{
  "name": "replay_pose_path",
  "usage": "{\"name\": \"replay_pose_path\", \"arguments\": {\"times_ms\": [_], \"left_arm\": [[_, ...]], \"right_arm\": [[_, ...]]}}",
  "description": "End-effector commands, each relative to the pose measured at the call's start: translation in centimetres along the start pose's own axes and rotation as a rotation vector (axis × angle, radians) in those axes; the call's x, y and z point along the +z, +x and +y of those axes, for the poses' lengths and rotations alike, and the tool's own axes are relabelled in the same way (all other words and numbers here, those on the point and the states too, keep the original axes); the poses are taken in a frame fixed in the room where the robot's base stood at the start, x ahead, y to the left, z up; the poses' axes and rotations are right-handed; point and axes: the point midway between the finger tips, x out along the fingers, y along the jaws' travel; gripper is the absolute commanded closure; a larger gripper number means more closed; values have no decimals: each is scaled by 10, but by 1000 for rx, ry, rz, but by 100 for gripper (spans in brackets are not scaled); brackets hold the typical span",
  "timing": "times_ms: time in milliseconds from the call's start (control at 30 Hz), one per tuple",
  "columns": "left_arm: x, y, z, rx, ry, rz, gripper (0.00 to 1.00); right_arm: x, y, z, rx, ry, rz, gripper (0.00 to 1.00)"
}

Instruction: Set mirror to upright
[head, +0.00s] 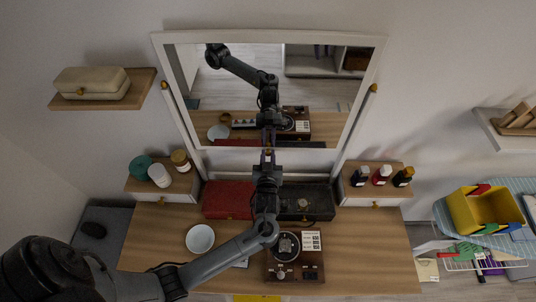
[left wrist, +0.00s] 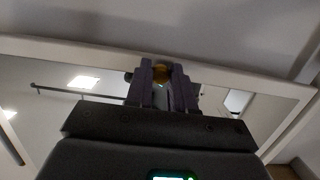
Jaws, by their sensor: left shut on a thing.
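The mirror (head: 270,37) has a white frame and hangs between two slanted posts behind the desk in the head view. Its frame looks tilted, and the glass reflects the desk and my arm. My left gripper (head: 268,156) reaches up from the desk to the middle of the mirror's bottom edge and is shut there. The exact contact is partly hidden by the fingers. My right gripper is in neither view.
The wooden desk (head: 155,235) holds a red box (head: 228,199), a dark case (head: 306,199), a white bowl (head: 200,238) and a brown turntable (head: 296,265). Jars (head: 160,174) stand on the left ledge and small bottles (head: 381,175) on the right. Wall shelves (head: 145,90) flank the mirror.

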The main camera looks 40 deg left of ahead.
Motion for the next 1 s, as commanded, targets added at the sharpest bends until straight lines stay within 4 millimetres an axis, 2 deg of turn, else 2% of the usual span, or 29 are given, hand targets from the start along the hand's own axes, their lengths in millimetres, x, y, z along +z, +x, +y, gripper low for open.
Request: {"name": "replay_pose_path", "arguments": {"times_ms": [33,67,200,467,633,767,1000], "left_arm": [[0,0,0,0,0,1,100],[0,0,0,0,0,1,74],[0,0,0,0,0,1,53],[0,0,0,0,0,1,52],[0,-7,0,0,0,1,52],[1,-23,0,1,-2,-2,52],[2,-65,0,1,-2,-2,52]], "right_arm": [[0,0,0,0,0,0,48],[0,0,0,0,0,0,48],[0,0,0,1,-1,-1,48],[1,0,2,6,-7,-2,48],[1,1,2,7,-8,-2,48],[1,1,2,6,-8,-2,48],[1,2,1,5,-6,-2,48]]}}
